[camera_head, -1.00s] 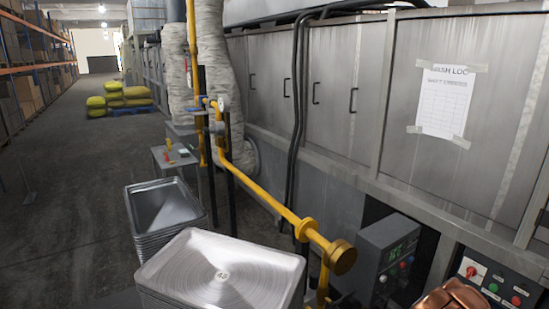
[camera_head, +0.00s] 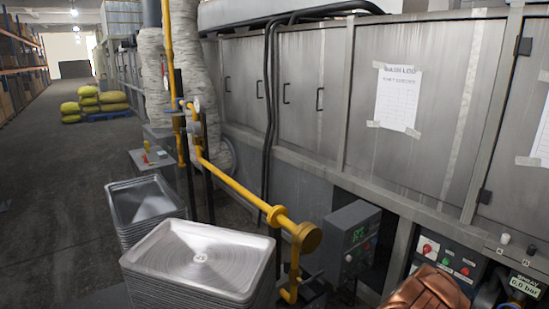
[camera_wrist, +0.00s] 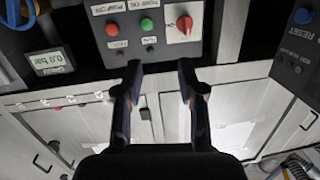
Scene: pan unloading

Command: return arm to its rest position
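My gripper (camera_wrist: 160,95) shows in the wrist view with its two dark fingers apart and nothing between them. Beyond the fingertips is a control panel with a red button (camera_wrist: 112,29), a green button (camera_wrist: 146,24) and a red rotary switch (camera_wrist: 184,25). The fingers appear apart from the panel, though the exact distance is hard to judge. In the head view a copper-coloured part of my arm (camera_head: 428,290) shows at the bottom right, in front of the same panel (camera_head: 450,262). The gripper's fingers are not visible there.
Two stacks of metal pans, the nearer (camera_head: 205,262) and the farther (camera_head: 145,205), stand at the lower left. A yellow pipe (camera_head: 240,190) runs beside the machine wall (camera_head: 300,130). A grey control box (camera_head: 352,235) sticks out near my arm.

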